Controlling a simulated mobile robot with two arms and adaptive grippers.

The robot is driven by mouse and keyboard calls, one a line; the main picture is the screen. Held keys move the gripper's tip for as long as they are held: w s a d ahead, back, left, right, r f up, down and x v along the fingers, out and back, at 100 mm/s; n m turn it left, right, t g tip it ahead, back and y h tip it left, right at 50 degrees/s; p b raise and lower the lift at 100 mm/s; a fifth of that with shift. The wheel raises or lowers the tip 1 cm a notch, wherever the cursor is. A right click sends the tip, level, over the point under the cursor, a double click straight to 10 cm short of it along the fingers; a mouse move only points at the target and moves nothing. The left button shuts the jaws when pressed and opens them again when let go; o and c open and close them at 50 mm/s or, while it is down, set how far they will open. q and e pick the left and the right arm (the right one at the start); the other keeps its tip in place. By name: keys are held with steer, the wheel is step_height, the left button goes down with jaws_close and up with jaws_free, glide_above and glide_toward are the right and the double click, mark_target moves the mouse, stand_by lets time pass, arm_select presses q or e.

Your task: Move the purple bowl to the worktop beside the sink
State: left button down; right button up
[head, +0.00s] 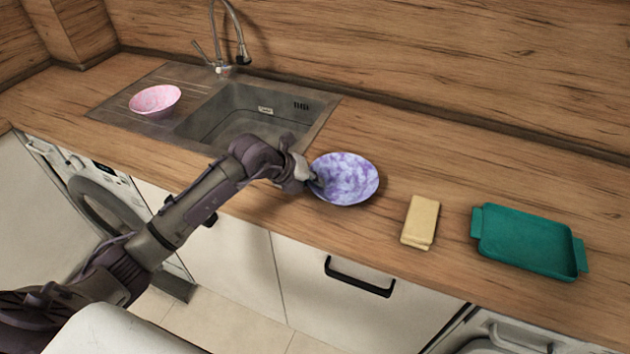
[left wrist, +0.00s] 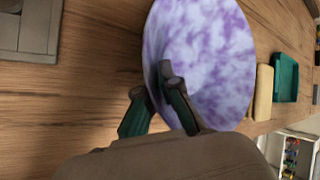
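The purple bowl (head: 345,180), mottled purple and white, is at the worktop (head: 300,222) just right of the sink (head: 240,120). It looks tilted with its inside towards me. I cannot tell whether its base touches the wood. My left gripper (head: 314,181) is at the bowl's left rim. In the left wrist view one finger of the gripper (left wrist: 152,82) is outside the bowl (left wrist: 205,60) and the other is inside, closed in on the rim between them. My right gripper is not in view.
A pink bowl (head: 155,100) sits on the drainboard left of the basin. A yellow sponge-like block (head: 421,221) and a green tray (head: 528,243) lie to the right. The tap (head: 222,65) stands behind the sink. Bare worktop lies behind the block and tray.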

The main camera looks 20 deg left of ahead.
arm_select(q)
steer(key=c, duration=1.3)
jaws_free()
steer(key=shift+f, duration=0.1)
steer(key=shift+r, duration=0.25)
steer(key=shift+s+a+r, duration=0.15)
steer(key=shift+a, duration=0.05)
steer(key=b+v, duration=0.1)
steer(key=v, duration=1)
steer(key=shift+s+r+b, duration=0.15)
steer(key=shift+s+b, duration=0.05)
steer(key=shift+b, duration=0.2)
